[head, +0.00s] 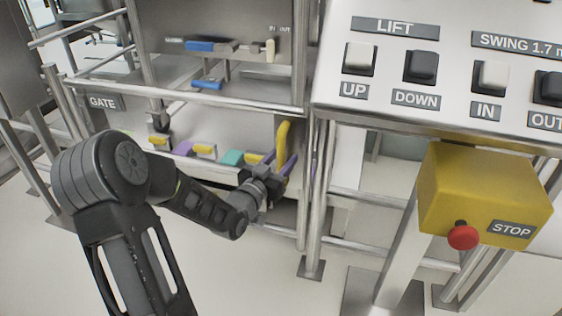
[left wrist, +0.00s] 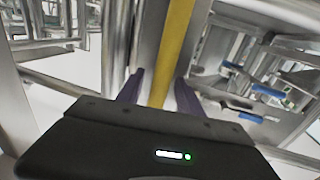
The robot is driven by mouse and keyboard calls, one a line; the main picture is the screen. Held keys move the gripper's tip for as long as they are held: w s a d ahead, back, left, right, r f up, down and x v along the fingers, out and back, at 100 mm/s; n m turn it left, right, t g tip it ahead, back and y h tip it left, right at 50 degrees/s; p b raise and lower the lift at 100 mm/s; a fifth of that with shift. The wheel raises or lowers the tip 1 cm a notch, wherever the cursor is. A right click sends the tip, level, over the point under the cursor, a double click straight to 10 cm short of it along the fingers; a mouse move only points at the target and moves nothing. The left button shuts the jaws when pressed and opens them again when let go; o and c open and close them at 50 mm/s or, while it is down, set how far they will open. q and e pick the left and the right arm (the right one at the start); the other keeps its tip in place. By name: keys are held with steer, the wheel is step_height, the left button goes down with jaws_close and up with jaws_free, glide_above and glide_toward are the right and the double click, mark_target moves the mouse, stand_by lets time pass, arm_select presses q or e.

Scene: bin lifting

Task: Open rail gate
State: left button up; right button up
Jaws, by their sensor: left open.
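The rail gate (head: 190,94) is a frame of steel bars on the left in the head view, with a GATE label plate (head: 102,102). A yellow upright handle (head: 283,145) stands at its right end, near a steel post. My left gripper (head: 285,165) is at the lower part of this handle, its purple fingers apart. In the left wrist view the yellow handle (left wrist: 173,50) runs between the two open fingers (left wrist: 158,90). I cannot tell whether either finger touches it. My right gripper is not in view.
A control panel (head: 430,110) with LIFT and SWING switches fills the upper right. Below it is a yellow box (head: 480,190) with a red stop button (head: 463,236). Behind the rails lie blue-handled parts (head: 205,46) and several coloured blocks (head: 232,157). Floor shows at the lower middle.

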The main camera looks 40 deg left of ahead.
arm_select(q)
steer(key=shift+c, duration=0.2)
jaws_close()
stand_by(1.1)
